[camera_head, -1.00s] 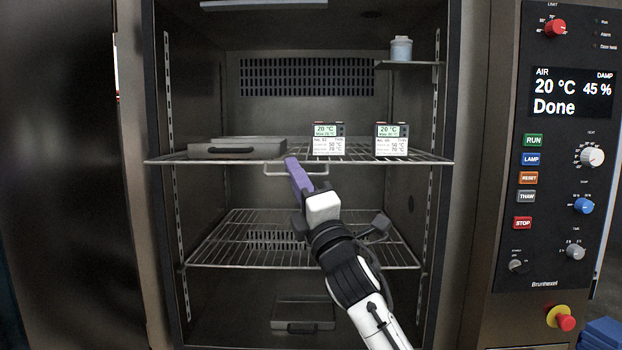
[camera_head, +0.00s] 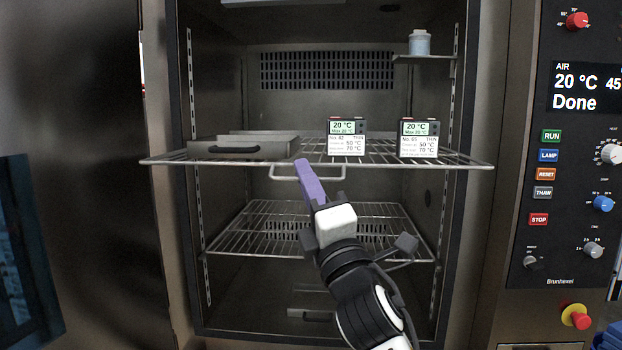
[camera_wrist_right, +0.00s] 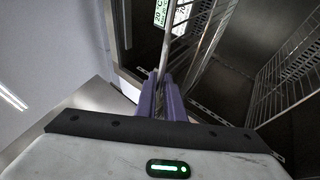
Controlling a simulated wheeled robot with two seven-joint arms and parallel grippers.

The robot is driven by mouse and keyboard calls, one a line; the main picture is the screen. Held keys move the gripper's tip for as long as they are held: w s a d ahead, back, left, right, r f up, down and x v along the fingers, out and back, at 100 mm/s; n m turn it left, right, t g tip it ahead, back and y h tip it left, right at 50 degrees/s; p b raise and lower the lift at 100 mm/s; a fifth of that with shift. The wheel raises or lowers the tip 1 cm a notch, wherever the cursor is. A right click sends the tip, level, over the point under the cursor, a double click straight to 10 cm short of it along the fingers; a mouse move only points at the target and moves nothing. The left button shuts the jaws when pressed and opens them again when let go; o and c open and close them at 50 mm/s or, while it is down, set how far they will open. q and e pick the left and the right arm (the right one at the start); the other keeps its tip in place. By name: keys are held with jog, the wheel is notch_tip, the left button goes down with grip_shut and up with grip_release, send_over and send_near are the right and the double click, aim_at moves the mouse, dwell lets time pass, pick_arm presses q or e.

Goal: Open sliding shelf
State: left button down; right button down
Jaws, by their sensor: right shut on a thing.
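The upper sliding wire shelf (camera_head: 385,160) is inside the open chamber, and its front edge sticks out past the door frame. A wire handle hangs under the middle of that edge (camera_head: 333,179). My right gripper (camera_head: 303,168), with purple fingers, is shut on the handle. In the right wrist view the purple fingers (camera_wrist_right: 160,97) close around a wire bar of the shelf. My left gripper is not in view.
On the shelf stand a flat metal tray (camera_head: 240,146) at left and two labelled display boxes (camera_head: 347,137), (camera_head: 419,138) at right. A lower wire shelf (camera_head: 320,228) is below. The control panel (camera_head: 560,190) is to the right.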

jog(key=c, duration=1.9)
grip_release()
jog(key=shift+s+r, duration=0.2)
jog(key=shift+c, duration=0.2)
jog(key=shift+w+f, duration=0.1)
jog(key=b+v, duration=0.2)
jog(key=v, duration=0.8)
jog(key=shift+d+f, duration=0.1)
jog(key=shift+f, duration=0.05)
